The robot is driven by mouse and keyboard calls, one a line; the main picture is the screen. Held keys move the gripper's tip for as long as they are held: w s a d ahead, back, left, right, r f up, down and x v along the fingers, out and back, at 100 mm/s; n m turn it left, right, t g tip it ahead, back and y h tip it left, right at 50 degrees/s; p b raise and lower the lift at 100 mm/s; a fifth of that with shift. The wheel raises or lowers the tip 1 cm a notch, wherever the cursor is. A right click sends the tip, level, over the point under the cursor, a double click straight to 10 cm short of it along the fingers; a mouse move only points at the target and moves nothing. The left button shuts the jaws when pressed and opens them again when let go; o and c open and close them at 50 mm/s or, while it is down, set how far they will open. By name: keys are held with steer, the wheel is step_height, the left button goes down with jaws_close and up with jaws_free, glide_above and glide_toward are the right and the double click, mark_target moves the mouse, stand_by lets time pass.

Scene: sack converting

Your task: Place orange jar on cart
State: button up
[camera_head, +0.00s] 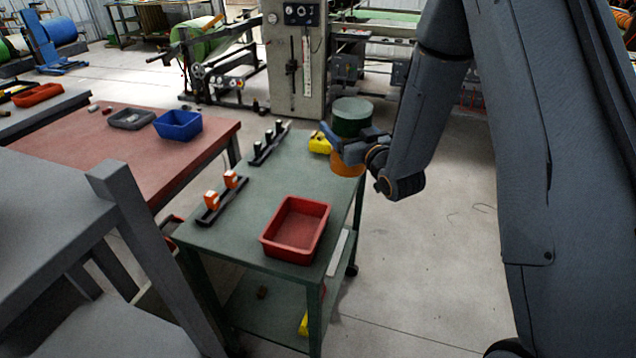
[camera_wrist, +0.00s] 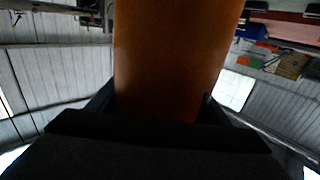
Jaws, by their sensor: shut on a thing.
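The orange jar (camera_head: 346,166) is in my gripper (camera_head: 354,145), whose jaws are shut on it. In the head view the jar appears over the far right corner of the green cart (camera_head: 255,205); I cannot tell whether it touches the top. The gripper hides part of the jar in the head view.
The cart top bears a red tray (camera_head: 297,228), a rack with orange-topped items (camera_head: 222,197), a dark rack (camera_head: 268,146) and a yellow object (camera_head: 319,143). The middle of the top is clear. A red-topped table (camera_head: 90,150) with a blue bin (camera_head: 178,126) stands left. A green drum (camera_head: 351,112) shows behind.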

steer(key=s+a+r+n+g+y+p, duration=0.2)
steer(key=a+r+n+g+y, duration=0.3)
steer(key=a, duration=0.5)
step_height(320, 180, down, 10)
steer(key=y+p, duration=0.1)
steer(key=shift+w+a+p, duration=0.15)
steer(key=shift+p, duration=0.2)
steer(key=shift+f, duration=0.25)
steer(key=o, duration=1.2)
steer(key=shift+r, duration=0.1)
steer(key=b+v, duration=0.3)
steer(key=v, duration=0.9)
steer(key=shift+f, duration=0.25)
